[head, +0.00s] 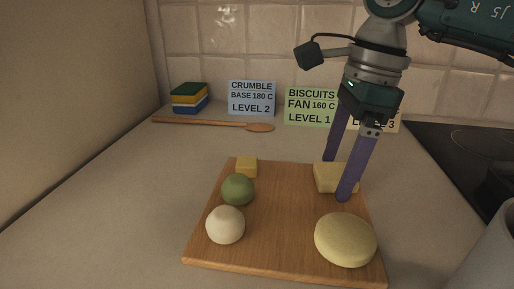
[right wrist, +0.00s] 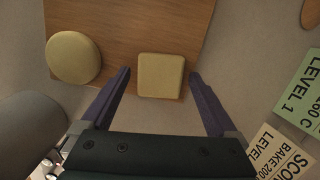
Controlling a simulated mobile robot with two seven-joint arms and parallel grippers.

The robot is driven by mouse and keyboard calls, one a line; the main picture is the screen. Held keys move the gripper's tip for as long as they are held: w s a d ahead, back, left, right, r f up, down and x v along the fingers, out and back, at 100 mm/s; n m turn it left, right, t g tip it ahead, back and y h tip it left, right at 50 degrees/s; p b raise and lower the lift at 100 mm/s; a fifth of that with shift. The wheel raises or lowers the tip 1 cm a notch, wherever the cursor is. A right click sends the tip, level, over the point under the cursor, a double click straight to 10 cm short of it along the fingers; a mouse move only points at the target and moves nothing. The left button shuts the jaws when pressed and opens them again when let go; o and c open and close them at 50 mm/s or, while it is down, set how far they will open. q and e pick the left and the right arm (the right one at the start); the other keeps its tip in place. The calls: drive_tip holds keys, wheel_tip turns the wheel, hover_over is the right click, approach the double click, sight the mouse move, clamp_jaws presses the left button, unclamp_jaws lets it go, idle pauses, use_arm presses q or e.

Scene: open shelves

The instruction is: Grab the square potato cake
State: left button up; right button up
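The square potato cake (head: 324,178) is a pale yellow block with rounded corners at the back right of the wooden board (head: 282,214). My right gripper (head: 337,178) is open above it, with its purple fingers spread and partly covering the cake in the head view. In the right wrist view the cake (right wrist: 160,76) lies ahead between the two fingers (right wrist: 160,78), with gaps on both sides. I cannot tell how far the fingertips have come down. My left gripper is not in view.
A round yellow cake (head: 345,240), a green ball (head: 238,189), a white ball (head: 225,225) and a small yellow cube (head: 247,167) sit on the board. Cards (head: 252,97), a wooden spoon (head: 222,123) and stacked sponges (head: 190,97) lie behind. A dark hob (head: 462,150) is right.

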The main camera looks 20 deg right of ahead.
drive_tip(key=c, duration=0.9)
drive_tip(key=shift+o, duration=0.2)
drive_tip(key=shift+r, duration=0.1)
